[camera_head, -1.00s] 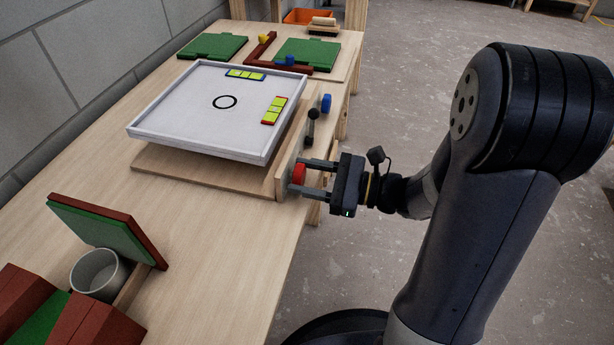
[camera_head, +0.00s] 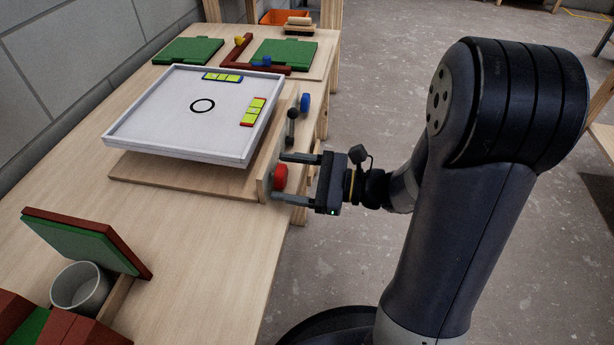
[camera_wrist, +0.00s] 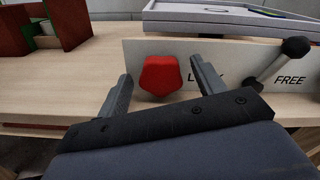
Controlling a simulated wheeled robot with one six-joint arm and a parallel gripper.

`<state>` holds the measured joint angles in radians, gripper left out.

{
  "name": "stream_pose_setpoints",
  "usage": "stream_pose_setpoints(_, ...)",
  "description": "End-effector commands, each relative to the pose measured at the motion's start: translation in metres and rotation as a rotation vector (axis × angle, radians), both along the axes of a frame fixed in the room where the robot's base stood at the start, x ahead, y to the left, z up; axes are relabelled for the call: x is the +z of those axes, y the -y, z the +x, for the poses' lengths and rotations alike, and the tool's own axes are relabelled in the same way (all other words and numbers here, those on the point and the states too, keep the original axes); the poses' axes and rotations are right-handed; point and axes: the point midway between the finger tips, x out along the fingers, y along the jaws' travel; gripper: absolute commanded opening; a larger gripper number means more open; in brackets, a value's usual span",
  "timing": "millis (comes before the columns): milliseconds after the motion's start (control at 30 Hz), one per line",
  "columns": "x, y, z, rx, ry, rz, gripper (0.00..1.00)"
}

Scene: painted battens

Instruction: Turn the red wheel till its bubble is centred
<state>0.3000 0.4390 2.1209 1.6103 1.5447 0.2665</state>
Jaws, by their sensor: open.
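The red wheel (camera_head: 280,177) is on the front board of the tilting tray's base. It also shows in the wrist view (camera_wrist: 160,76) as a faceted knob. My gripper (camera_head: 278,177) is open, its fingers on either side of the wheel, with gaps visible in the wrist view (camera_wrist: 161,70). The white tray (camera_head: 180,149) carries a red-edged level vial (camera_head: 253,112) at its right and a blue-edged vial (camera_head: 222,77) at its far side. Both vials look yellow-green; their bubbles are too small to place surely.
A black lever (camera_wrist: 276,64) leans towards the word FREE; a finger partly covers the other word. A blue wheel (camera_head: 304,104) sits farther along. Green panels (camera_head: 284,54) lie behind. A grey cup (camera_head: 80,287) and red-green blocks stand at the near left. The bench front is clear.

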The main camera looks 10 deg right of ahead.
Motion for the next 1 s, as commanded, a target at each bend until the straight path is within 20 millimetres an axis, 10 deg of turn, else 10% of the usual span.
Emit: stream_pose_setpoints(1000,0.0,0.099,-0.036,-0.001,0.0,-0.001,0.65)
